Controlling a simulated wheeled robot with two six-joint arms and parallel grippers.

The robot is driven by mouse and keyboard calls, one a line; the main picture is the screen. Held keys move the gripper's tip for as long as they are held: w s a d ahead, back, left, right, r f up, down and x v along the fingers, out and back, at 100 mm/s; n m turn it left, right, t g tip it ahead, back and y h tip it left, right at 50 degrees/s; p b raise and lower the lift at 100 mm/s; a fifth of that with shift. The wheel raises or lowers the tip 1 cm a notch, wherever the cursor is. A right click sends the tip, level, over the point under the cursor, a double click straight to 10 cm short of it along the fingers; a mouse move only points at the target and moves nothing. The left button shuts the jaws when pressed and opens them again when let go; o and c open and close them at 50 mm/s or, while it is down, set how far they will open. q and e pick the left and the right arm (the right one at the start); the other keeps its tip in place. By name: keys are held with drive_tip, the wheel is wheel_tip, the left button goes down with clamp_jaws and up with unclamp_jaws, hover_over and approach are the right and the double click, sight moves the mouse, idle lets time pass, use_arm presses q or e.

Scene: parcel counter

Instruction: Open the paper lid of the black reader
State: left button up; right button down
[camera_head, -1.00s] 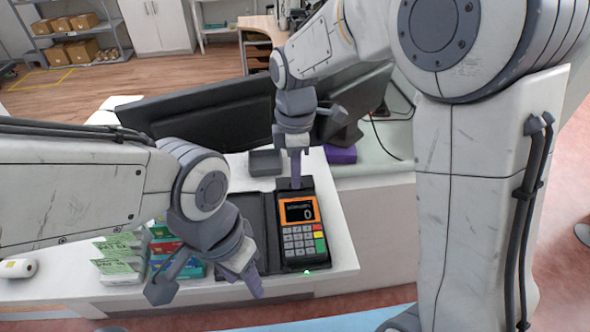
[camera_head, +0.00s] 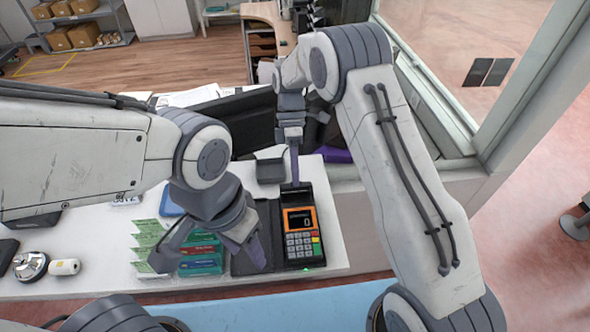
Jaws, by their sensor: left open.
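The black card reader (camera_head: 299,222) lies on the white counter, with an orange-framed screen showing 0 and a keypad. Its paper lid is at the dark far end (camera_head: 296,195); whether it is lifted is too small to tell. My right gripper (camera_head: 294,180) points down over that far end, its purple fingertip at or just above it. Its fingers overlap in this view, so I cannot tell whether they are apart. My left gripper (camera_head: 210,256) is open and empty to the left of the reader, with one finger near a dark folder.
The dark folder (camera_head: 243,262) lies just left of the reader. Card boxes (camera_head: 200,262) stand behind my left gripper. A small grey tray (camera_head: 270,168) and a dark monitor (camera_head: 245,125) are beyond. A paper roll (camera_head: 65,267) lies at far left.

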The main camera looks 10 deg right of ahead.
idle(0.4)
drive_tip(key=c, duration=1)
unclamp_jaws()
drive_tip(key=shift+c, duration=0.2)
drive_tip(key=shift+w+r, duration=0.1)
drive_tip(key=shift+w, duration=0.05)
drive_tip(key=shift+w+r, duration=0.2)
drive_tip(key=b+v, duration=0.2)
drive_tip(key=v, duration=0.7)
drive_tip(key=shift+w+r, duration=0.15)
drive_tip(key=shift+r, duration=0.15)
